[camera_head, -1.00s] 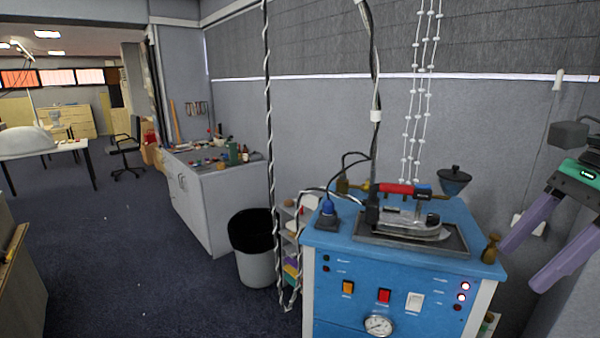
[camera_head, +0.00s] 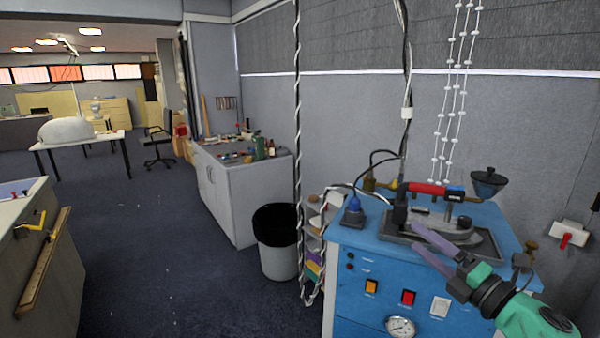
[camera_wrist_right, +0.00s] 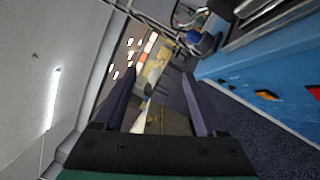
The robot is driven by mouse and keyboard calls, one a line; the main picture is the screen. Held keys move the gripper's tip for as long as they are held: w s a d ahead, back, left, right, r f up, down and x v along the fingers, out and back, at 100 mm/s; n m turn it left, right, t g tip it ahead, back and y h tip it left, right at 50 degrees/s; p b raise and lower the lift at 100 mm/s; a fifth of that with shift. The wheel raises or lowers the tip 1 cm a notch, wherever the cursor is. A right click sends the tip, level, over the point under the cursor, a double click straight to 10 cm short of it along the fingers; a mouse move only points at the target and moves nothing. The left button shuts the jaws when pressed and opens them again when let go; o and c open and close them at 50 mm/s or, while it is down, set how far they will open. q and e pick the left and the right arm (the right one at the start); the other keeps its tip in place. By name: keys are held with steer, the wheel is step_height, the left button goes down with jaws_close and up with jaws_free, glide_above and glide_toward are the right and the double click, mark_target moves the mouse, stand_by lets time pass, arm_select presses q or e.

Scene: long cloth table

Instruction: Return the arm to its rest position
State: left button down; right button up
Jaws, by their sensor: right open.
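My right gripper (camera_head: 424,247) comes in from the lower right of the head view. Its two purple fingers are spread apart and point up and left, with nothing between them. It shows in front of the blue ironing station (camera_head: 360,311) and overlaps the iron in the picture. In the right wrist view, the open fingers (camera_wrist_right: 160,100) also show, with the room in the gap between them. The blue station's side (camera_wrist_right: 250,70) is on the right of that view. My left gripper is not in view.
The iron (camera_head: 440,225) with a red handle rests on a tray on the station. A hanging cable (camera_head: 297,130) and a black-lined bin (camera_head: 279,262) stand left of it. A white cabinet (camera_head: 240,200) is against the wall. The floor (camera_head: 150,240) at left is open.

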steer(key=s+d+f+m+g+h, duration=0.25)
steer(key=f+m+h, duration=0.25)
steer(key=f+m, duration=0.4)
steer(key=s+d+f+m+g+h, duration=0.2)
steer(key=s+f+m+h, duration=0.25)
steer(key=f+m, duration=0.5)
steer(key=s+a+f+m+g+y, duration=0.1)
steer(key=s+a+f+m+g, duration=0.3)
steer(key=s+f, duration=0.35)
steer(key=s+a+f+m+g, duration=0.35)
steer(key=s+f+g, duration=0.2)
steer(key=s, duration=0.35)
step_height(320, 180, down, 22)
steer(key=s+g, duration=0.1)
steer(key=s, duration=0.1)
steer(key=s+d+f, duration=0.2)
steer(key=s+f, duration=0.5)
steer(key=s, duration=0.1)
steer(key=s+d+f+g, duration=0.1)
steer(key=s+d+f, duration=0.1)
steer(key=s+f, duration=0.6)
steer(key=shift+s+n, duration=0.3)
steer(key=shift+s, duration=0.2)
